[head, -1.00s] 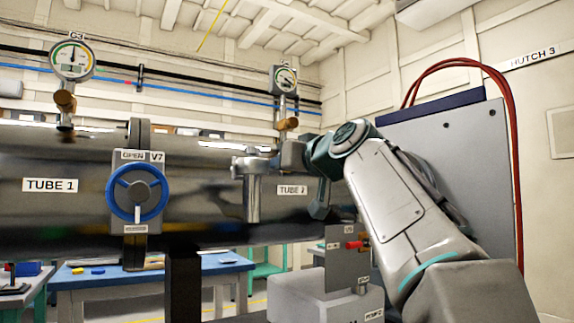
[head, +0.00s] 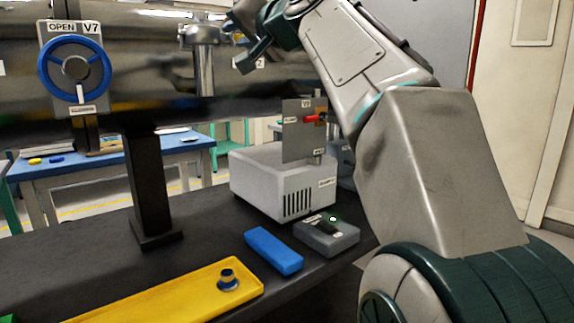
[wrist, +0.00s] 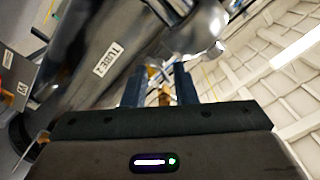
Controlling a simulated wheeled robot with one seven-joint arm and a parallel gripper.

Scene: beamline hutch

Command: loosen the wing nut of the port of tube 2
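Tube 2 (wrist: 105,60) is a dark shiny pipe with its label in the wrist view; in the head view its label is mostly behind my gripper. Its port (head: 205,62) is a metal cylinder with a wider top, just left of my gripper (head: 240,42). In the wrist view the port (wrist: 200,28) is above and right of the fingers. My gripper (wrist: 158,82) is open there, its two dark fingers apart. Brass-coloured parts (wrist: 153,74) show between and beyond them, apparently not held. I cannot make out the wing nut clearly in either view.
Valve V7 with a blue handwheel (head: 75,68) is at the left. Below are a white box (head: 262,180), an upright plate with a red handle (head: 298,145), a grey box (head: 340,238), a blue block (head: 273,251) and a yellow tray (head: 165,298) holding a small round part (head: 228,280).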

